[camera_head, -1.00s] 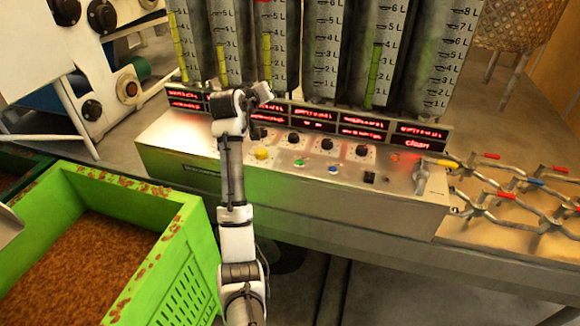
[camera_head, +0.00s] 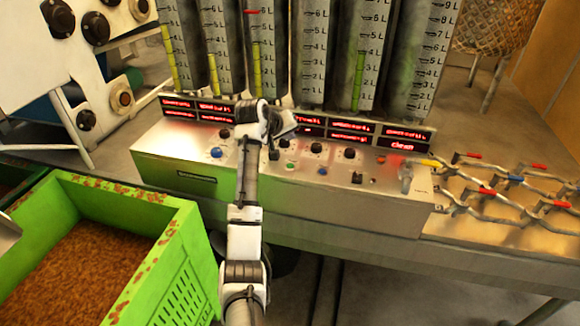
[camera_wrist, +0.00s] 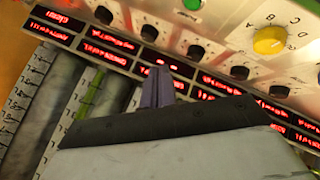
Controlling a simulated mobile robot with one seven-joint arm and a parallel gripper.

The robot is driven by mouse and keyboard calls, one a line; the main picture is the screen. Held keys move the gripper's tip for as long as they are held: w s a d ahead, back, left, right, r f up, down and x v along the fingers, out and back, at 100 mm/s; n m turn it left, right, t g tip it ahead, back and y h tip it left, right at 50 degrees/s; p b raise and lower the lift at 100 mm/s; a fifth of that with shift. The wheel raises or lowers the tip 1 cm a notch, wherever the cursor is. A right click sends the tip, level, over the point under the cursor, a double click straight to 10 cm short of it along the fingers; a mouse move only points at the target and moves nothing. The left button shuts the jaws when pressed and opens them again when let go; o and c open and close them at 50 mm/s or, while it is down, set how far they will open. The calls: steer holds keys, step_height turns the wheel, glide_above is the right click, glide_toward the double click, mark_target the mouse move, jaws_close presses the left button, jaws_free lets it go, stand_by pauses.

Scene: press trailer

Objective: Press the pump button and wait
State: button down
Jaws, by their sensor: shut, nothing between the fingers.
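My gripper (camera_head: 274,153) is over the control panel, fingers shut and empty. In the wrist view its closed fingers (camera_wrist: 158,85) are in front of the row of red displays and black knobs. A green button (camera_head: 291,167) and a blue button (camera_head: 322,171) sit low on the panel, right of my gripper. Another blue button (camera_head: 216,152) is left of my arm. The wrist view shows a green button (camera_wrist: 192,4) at the top edge and a yellow dial (camera_wrist: 270,40) lettered A to D. I cannot read which button is the pump's.
Several graduated tubes (camera_head: 310,50) stand behind the red displays (camera_head: 390,133). A green crate (camera_head: 190,240) of brown material is at the left front. Metal racks with coloured handles (camera_head: 500,190) lie to the right. A lever (camera_head: 405,178) stands on the panel's right end.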

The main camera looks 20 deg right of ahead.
steer(key=b, duration=0.5)
glide_above(290, 166)
steer(key=f, duration=0.6)
steer(key=shift+s+a+f, duration=0.3)
steer(key=shift+s+a, duration=0.05)
steer(key=shift+a, duration=0.05)
steer(key=shift+f, duration=0.95)
steer(key=shift+f, duration=0.1)
steer(key=shift+f, duration=0.3)
steer(key=shift+f, duration=0.45)
stand_by(0.9)
steer(key=shift+r, duration=0.1)
steer(key=shift+r+p, duration=0.65)
steer(key=shift+r, duration=0.1)
